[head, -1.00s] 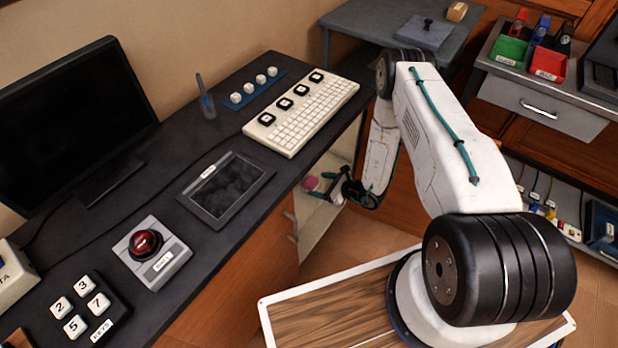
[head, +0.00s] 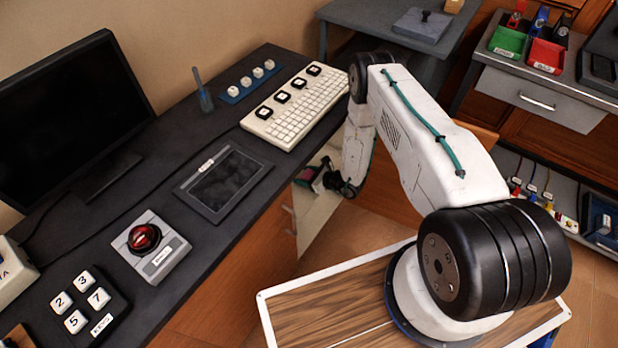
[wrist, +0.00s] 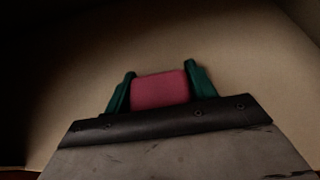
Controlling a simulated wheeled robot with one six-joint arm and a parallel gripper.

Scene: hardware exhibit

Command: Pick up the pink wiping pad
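The pink wiping pad (wrist: 160,88) sits between the two green fingers of my gripper (wrist: 159,86) in the wrist view, with a finger against each side. My gripper is shut on it. In the head view my gripper (head: 311,176) is low inside the open cabinet under the desk, and only a small bit of the pink pad (head: 304,174) shows among the dark and green fingers. The pad is over or on the pale cabinet floor (wrist: 70,95); I cannot tell if it touches.
The dark desk (head: 225,130) edge is close above and left of my gripper. The desk bears a keyboard (head: 300,110), a tablet (head: 226,183) and a red button box (head: 148,245). A grey side table (head: 370,15) stands behind my arm.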

